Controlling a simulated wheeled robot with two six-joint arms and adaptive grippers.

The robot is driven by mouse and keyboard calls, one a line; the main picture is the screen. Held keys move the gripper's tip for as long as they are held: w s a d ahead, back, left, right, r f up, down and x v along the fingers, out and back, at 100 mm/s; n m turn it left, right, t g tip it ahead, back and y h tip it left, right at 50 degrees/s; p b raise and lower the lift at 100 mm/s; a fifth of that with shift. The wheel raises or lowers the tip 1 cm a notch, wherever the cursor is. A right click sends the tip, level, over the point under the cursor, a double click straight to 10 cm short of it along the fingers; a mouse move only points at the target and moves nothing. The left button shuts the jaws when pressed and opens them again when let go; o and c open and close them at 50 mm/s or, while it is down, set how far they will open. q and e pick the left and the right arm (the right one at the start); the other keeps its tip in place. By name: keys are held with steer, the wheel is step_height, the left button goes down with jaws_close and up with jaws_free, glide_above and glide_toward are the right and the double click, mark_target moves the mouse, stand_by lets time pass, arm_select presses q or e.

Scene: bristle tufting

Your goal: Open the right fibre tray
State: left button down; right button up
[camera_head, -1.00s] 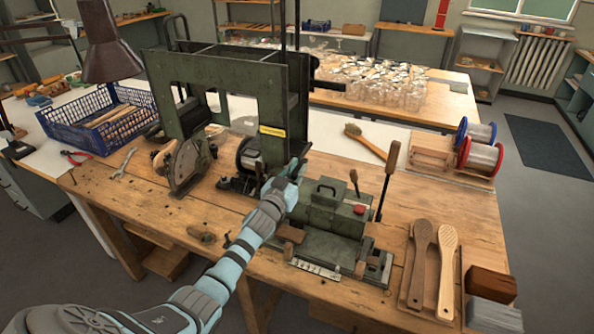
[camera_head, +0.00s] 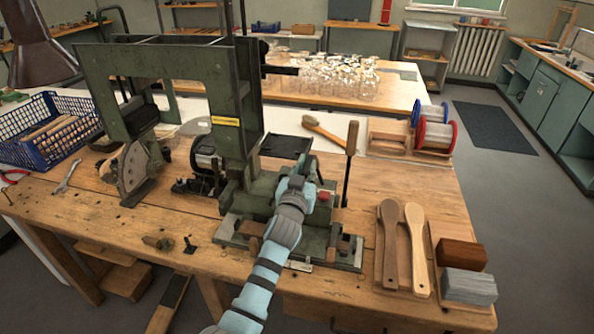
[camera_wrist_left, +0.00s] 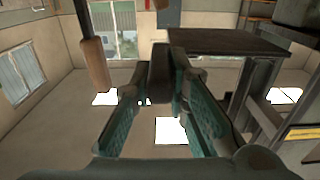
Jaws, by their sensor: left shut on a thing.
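The green tufting machine (camera_head: 235,130) stands on the wooden bench. Its right fibre tray is at the green housing (camera_head: 325,215) right of the column, largely hidden behind my left arm. My left gripper (camera_head: 297,184) is over this housing. In the left wrist view the gripper (camera_wrist_left: 160,85) is shut on a small dark grip piece, its fingers on both sides. A dark flat plate (camera_head: 285,146) shows just behind the gripper, and a dark plate shows in the wrist view (camera_wrist_left: 225,41); I cannot tell whether it is the tray's lid. My right gripper is out of view.
A lever with a brown handle (camera_head: 352,138) rises close right of the gripper. Brush handles (camera_head: 414,250) and two blocks (camera_head: 467,270) lie at the bench's right. Fibre spools (camera_head: 435,130) stand behind. A blue crate (camera_head: 40,130) is at far left.

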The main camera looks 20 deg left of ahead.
arm_select(q)
steer(key=shift+d, duration=0.1)
steer(key=c, duration=1.9)
jaws_free()
steer(key=shift+c, duration=0.2)
steer(key=shift+o, duration=0.5)
steer(key=shift+d, duration=0.2)
steer(key=shift+a, duration=0.1)
steer(key=shift+s, duration=0.1)
steer(key=s+d, duration=0.1)
steer(key=s, duration=1)
steer(key=shift+s+d, duration=0.25)
steer(key=shift+s, duration=0.15)
